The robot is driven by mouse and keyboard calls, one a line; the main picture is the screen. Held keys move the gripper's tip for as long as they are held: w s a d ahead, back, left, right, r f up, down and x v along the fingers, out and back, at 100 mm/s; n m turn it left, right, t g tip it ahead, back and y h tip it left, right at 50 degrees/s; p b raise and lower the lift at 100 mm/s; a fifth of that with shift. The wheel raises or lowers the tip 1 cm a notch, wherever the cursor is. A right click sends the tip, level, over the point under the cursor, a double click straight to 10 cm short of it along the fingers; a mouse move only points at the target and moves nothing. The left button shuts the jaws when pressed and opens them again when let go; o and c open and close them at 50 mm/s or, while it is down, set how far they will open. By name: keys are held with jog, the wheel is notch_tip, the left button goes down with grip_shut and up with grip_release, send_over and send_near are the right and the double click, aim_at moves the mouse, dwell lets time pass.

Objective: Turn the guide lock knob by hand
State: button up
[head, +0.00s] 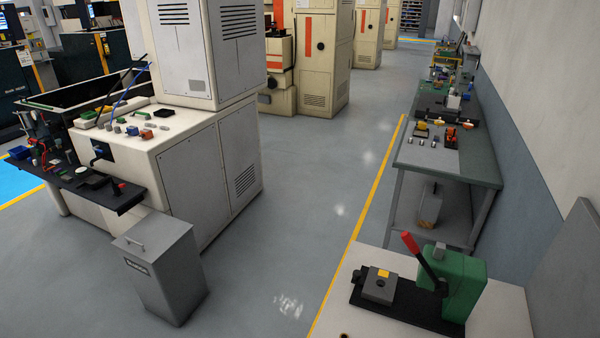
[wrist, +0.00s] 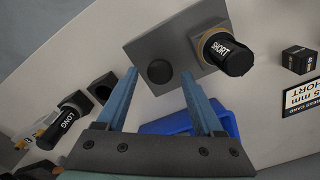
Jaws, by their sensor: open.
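In the wrist view my gripper (wrist: 158,74) has its two blue fingers spread apart with nothing held between them. A grey block (wrist: 148,42) lies beyond the fingertips, with a round black knob (wrist: 159,71) on its face. The knob appears between the fingertips; I cannot tell how far it is from them. No label marks it as the guide lock knob. A black cylinder marked SHORT (wrist: 230,57), with a brass-coloured ring, stands at the block's right end. My gripper does not show in the head view.
A black cylinder marked LONG (wrist: 68,112) and a black holed block (wrist: 102,87) lie left. A blue tray (wrist: 228,120) is partly behind the right finger. A black cube (wrist: 298,60) and a card (wrist: 303,97) are right. The head view shows a green press (head: 462,282) and open floor.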

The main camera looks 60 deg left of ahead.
notch_tip(320, 180, up, 2)
jog(key=shift+r+p, duration=0.25)
jog(key=shift+p, duration=0.55)
jog(key=shift+r, duration=1.35)
notch_tip(320, 180, up, 13)
jog(key=b, duration=0.2)
jog(key=shift+b, duration=0.3)
